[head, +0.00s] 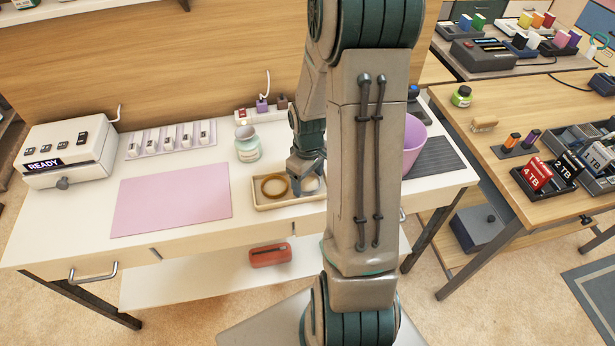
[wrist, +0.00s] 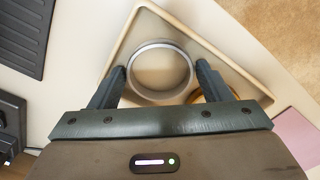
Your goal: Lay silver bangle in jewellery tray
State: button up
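The silver bangle (wrist: 160,45) lies flat inside the jewellery tray (wrist: 228,47), a shallow pale wooden tray. In the head view the bangle (head: 311,185) shows at the right part of the tray (head: 262,206), partly hidden by my arm. My gripper (wrist: 161,72) is over the tray with one finger on either side of the bangle; narrow gaps seem to show between fingers and bangle, and it looks open. In the head view my gripper (head: 307,165) is low over the tray. An amber-brown bangle (head: 274,187) lies in the left part of the tray.
A pink mat (head: 172,200) and a white READY device (head: 68,152) lie left of the tray. A pale green jar (head: 247,145) stands behind it. A purple bowl (head: 413,145) and dark ribbed mat (head: 437,157) are to the right, partly behind my arm.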

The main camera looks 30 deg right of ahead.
notch_tip(320, 180, up, 12)
jog(key=p, duration=0.2)
jog(key=s+a+r+m+t, duration=0.2)
jog(key=s+a+r+m, duration=0.2)
jog(key=s+a+r, duration=0.5)
jog(key=s+a, duration=0.3)
jog(key=shift+a+r+m+t, duration=0.15)
jog(key=shift+r+m+t, duration=0.15)
jog(key=shift+w+p+v, duration=0.2)
jog(key=shift+p+v, duration=0.5)
jog(key=shift+v, duration=0.25)
